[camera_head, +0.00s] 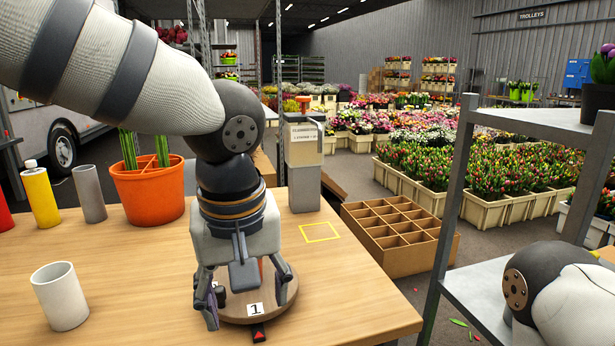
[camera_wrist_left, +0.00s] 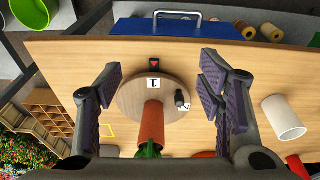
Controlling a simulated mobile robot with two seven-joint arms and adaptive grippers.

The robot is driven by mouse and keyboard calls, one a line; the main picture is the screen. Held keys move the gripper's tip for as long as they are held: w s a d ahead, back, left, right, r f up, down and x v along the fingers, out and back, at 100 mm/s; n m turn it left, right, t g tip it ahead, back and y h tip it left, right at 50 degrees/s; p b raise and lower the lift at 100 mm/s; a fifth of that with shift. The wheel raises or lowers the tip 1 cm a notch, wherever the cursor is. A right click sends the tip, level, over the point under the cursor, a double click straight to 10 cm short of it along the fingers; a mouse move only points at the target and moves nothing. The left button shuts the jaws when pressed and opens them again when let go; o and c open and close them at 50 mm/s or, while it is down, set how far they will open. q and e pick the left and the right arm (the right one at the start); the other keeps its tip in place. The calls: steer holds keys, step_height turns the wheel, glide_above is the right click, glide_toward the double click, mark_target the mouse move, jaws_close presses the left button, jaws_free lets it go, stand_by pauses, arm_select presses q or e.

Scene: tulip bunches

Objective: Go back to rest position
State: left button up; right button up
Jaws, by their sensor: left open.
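My left gripper (camera_head: 245,305) hangs fingers down over a round wooden disc (camera_head: 285,303) at the table's front. The disc carries a white label "1" (camera_head: 255,309). In the left wrist view the fingers (camera_wrist_left: 160,85) are spread and the space between them is empty. Below them the disc (camera_wrist_left: 130,98) shows with a second label, "2" (camera_wrist_left: 186,107), a small dark knob (camera_wrist_left: 181,97) and a reddish-brown cylinder (camera_wrist_left: 152,125) with green at its end. In the head view my wrist mostly hides that cylinder. My right arm shows at the lower right; its gripper is out of view.
An orange pot (camera_head: 148,192) with green stems, a grey cup (camera_head: 89,194), a yellow bottle (camera_head: 40,197) and a white cup (camera_head: 60,296) stand left on the table. A grey canister (camera_head: 303,175) stands behind. A divided box (camera_head: 400,232) and a metal shelf (camera_head: 470,293) lie right.

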arm_select(q)
steer(key=s+f+m+g+h, duration=0.15)
steer(key=s+f, duration=0.25)
steer(key=f, duration=0.7)
steer(key=s+f+g+h, duration=0.2)
steer(key=s+f, duration=0.1)
steer(key=f, duration=0.8)
steer(key=s+a+f+m+y, duration=0.1)
steer(key=s+a+f, duration=0.5)
steer(key=s, duration=0.3)
steer(key=s+a+f+y, duration=0.2)
steer(key=s+a+f, duration=0.5)
steer(key=s, duration=0.3)
steer(key=shift+s+a+f+m, duration=0.25)
steer(key=shift+s+a+m, duration=0.1)
steer(key=shift+a, duration=0.55)
arm_select(e)
steer(key=shift+w+f, duration=0.1)
steer(key=shift+w, duration=0.6)
